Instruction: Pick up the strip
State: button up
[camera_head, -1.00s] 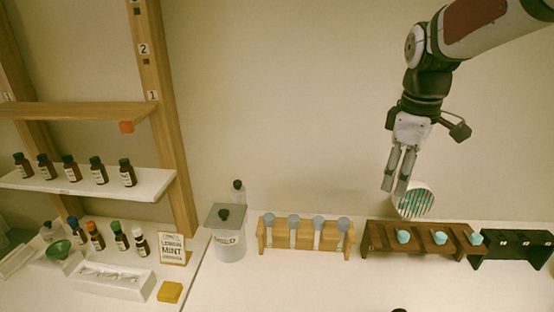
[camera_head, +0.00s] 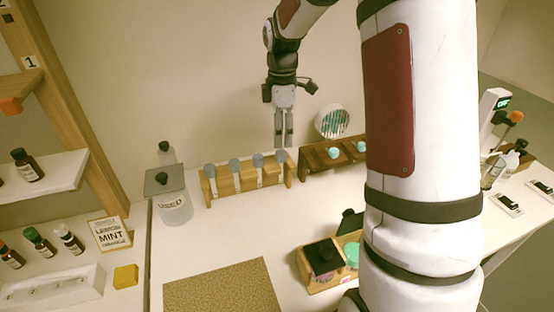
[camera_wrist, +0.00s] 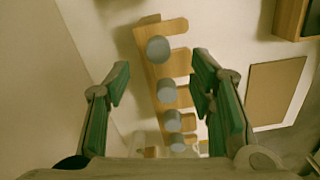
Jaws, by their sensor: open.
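A light wood rack (camera_head: 247,185) stands on the counter by the back wall and holds several pale strips (camera_head: 238,178) with round grey tops. In the wrist view the grey tops (camera_wrist: 166,90) run in a line along the rack (camera_wrist: 146,38) between my fingers. My gripper (camera_head: 284,143) points down over the right end of the rack, open and empty. In the wrist view its two green-padded fingers (camera_wrist: 160,68) are wide apart, on either side of the row. Which strip is meant, and the exact gap above the tops, I cannot tell.
A dark wood rack (camera_head: 318,157) with teal-topped pieces stands just right, with a round striped object (camera_head: 332,121) behind. A lidded jar marked USED (camera_head: 173,207) stands left. A brown mat (camera_head: 222,290) lies in front. My arm hides part of the counter.

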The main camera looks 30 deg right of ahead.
aim_at(281, 152)
jog(key=shift+w+f+b, duration=0.15)
jog(key=shift+f+b, duration=1.75)
jog(key=shift+f, duration=1.35)
jog(key=c, duration=1)
